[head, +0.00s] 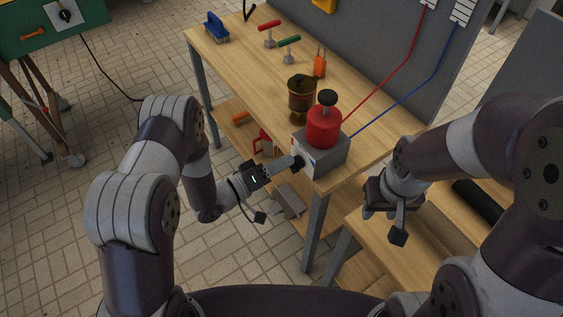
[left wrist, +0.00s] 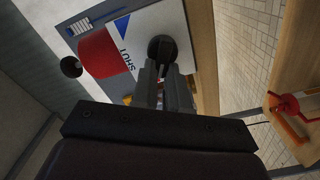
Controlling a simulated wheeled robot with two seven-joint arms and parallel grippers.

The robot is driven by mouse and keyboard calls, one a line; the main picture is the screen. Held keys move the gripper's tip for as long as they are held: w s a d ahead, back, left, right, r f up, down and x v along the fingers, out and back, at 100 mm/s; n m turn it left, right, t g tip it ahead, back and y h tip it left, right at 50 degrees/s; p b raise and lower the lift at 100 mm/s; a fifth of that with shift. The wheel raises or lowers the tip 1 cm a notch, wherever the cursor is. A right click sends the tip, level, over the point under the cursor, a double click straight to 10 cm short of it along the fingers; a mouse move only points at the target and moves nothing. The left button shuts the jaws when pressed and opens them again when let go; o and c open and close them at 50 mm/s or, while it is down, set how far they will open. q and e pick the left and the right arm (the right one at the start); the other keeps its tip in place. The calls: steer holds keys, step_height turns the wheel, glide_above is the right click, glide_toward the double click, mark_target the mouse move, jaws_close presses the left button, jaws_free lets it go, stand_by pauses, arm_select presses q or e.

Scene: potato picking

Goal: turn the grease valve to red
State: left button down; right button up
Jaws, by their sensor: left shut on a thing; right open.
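A grey box (head: 322,155) with a red canister (head: 323,127) on top stands at the table's near edge. A black valve knob (head: 299,163) sits on its front face. In the left wrist view, the knob (left wrist: 162,46) is on a white plate with a blue triangle (left wrist: 122,25) and the word SHUT. My left gripper (head: 291,163) is shut on the knob, and its fingers hide part of the plate. A small patch of red and yellow shows between the fingers. My right gripper (head: 383,225) is open and empty, to the right of the box.
The wooden table (head: 250,75) also holds a brown pot (head: 302,97), an orange tool (head: 320,64), red-handled (head: 269,30) and green-handled (head: 289,44) tools, and a blue brush (head: 216,28). Red (head: 390,83) and blue (head: 405,98) lines run behind the box to a grey panel.

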arm_select(q)
steer(key=c, duration=1.1)
jaws_free()
steer(key=shift+c, duration=0.2)
steer(key=v, duration=1.2)
steer(key=shift+s+a, duration=0.2)
steer(key=shift+a, duration=0.1)
